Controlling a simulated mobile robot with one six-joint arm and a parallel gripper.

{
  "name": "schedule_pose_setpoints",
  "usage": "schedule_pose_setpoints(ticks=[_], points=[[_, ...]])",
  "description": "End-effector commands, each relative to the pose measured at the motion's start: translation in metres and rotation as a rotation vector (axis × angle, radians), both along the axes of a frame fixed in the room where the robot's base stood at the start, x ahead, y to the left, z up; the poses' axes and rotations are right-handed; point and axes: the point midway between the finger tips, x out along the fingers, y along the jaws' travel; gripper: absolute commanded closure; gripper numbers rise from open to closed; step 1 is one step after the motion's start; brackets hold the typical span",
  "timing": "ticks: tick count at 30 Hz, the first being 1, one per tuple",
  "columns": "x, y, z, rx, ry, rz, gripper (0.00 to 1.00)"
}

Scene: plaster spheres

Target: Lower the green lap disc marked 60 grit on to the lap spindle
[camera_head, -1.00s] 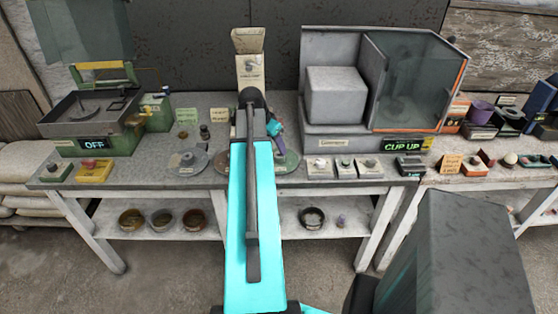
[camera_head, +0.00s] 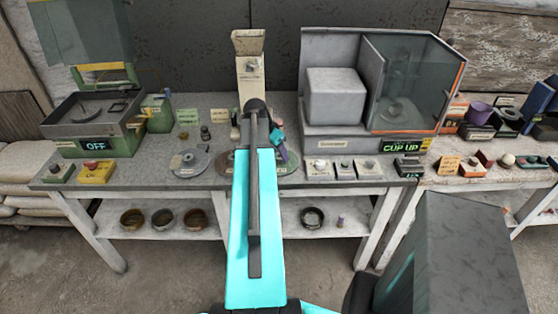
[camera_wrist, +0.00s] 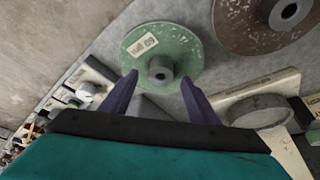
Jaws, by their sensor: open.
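In the head view the disc (camera_head: 289,166) is mostly hidden behind my arm. My gripper (camera_wrist: 159,77) is open, its two purple fingers on either side of the hub; I cannot tell whether they touch it. My gripper (camera_head: 281,150) also shows just above the bench in the head view. The green-framed machine (camera_head: 92,120) at left has an open basin reading OFF; I cannot make out a spindle clearly.
A brown disc (camera_wrist: 240,38) lies beside the green one. A grey disc (camera_head: 190,163) lies left of my arm. A tall pale post (camera_head: 250,75) stands behind my gripper, and a grey cabinet (camera_head: 318,135) reading CUP UP stands to the right. Small buttons (camera_head: 319,168) line the front edge.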

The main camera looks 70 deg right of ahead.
Motion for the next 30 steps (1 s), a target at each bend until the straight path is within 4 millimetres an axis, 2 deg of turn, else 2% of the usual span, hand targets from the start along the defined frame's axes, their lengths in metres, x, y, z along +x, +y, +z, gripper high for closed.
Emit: schedule_pose_setpoints(ticks=[9, 25, 26, 30], points=[[-0.003, -0.007, -0.016, 0.000, 0.000, -0.001, 0.45], [-0.003, -0.006, -0.017, 0.000, 0.000, 0.000, 0.45], [-0.003, -0.006, -0.017, 0.000, 0.000, 0.000, 0.47], [-0.002, -0.006, -0.017, 0.000, 0.000, 0.000, 0.70]])
